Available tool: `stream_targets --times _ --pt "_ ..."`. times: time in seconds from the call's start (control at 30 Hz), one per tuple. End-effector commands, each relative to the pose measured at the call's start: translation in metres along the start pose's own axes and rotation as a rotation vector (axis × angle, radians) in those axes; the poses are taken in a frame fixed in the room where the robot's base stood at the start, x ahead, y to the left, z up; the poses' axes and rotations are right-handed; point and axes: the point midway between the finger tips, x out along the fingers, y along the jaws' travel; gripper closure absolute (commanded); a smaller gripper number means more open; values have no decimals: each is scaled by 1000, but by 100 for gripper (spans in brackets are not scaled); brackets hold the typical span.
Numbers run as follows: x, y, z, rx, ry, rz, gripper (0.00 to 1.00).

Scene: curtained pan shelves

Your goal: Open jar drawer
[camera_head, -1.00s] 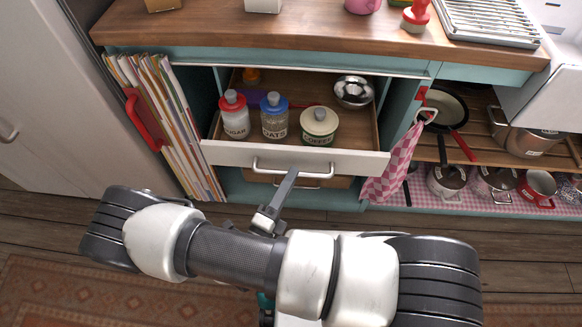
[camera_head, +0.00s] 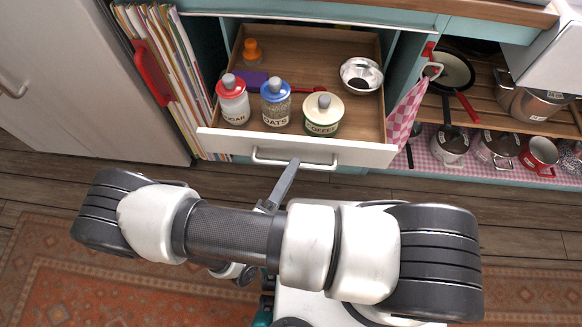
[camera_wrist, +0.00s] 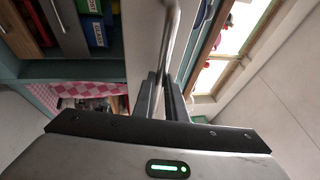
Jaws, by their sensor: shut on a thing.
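The jar drawer (camera_head: 220,141) is pulled well out, with its white front facing me and a metal bar handle (camera_head: 262,159) on it. Inside stand the sugar jar (camera_head: 233,104) with a red lid, the oats jar (camera_head: 276,108) with a blue lid and the coffee jar (camera_head: 323,118) with a cream lid. My gripper (camera_wrist: 165,85) is shut on the handle (camera_wrist: 170,35), seen in the wrist view. In the head view my arm hides most of the gripper.
A metal bowl (camera_head: 361,76) and a small orange-topped jar (camera_head: 253,53) are further back in the drawer. A checked towel (camera_head: 403,112) hangs at its right, near shelves of pans (camera_head: 541,152). Wooden floor (camera_head: 60,178) lies in front.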

Motion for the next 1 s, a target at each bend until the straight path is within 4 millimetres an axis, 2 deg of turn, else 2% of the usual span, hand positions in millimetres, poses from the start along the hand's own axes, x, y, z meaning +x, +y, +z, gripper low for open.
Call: stream_targets --times 0.1,0.13,0.23,0.6,0.77,1.0 --pt "0 0 0 1 -1 0 100" --pt "0 0 1 1 -1 0 85" --pt "0 0 1 1 -1 0 70" --pt "-5 0 1 1 -1 1 70" --pt "-28 0 1 2 -2 3 70" --pt "-86 1 1 3 -3 3 70"
